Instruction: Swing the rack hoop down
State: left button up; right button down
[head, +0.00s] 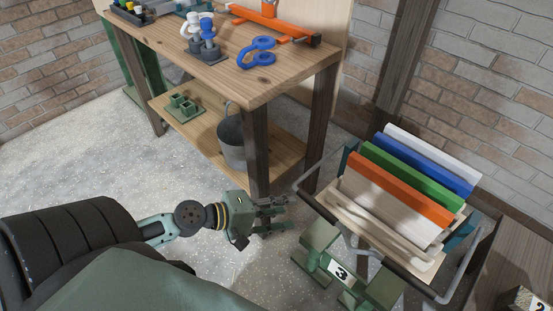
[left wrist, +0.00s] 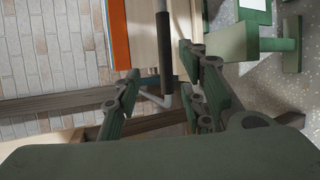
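The rack (head: 352,160) stands at the right and holds several coloured slabs on edge. Its hoop (head: 462,272) is a grey tube with a dark sleeve, running along the rack's near side with its arms reaching back to both ends. My left gripper (head: 274,215) is just left of the hoop's left corner, apart from it. In the left wrist view my left gripper (left wrist: 163,92) is open and empty; the hoop's dark sleeve (left wrist: 164,58) shows beyond the gap between its fingers. My right gripper is not in view.
A green stand with a number 3 label (head: 340,271) is close in front of the rack. A wooden workbench (head: 255,91) with tools stands behind my left gripper, with a grey bucket (head: 231,142) on its lower shelf. Floor is clear at the left.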

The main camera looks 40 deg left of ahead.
pick_arm(q)
jog(key=shift+v, duration=0.95)
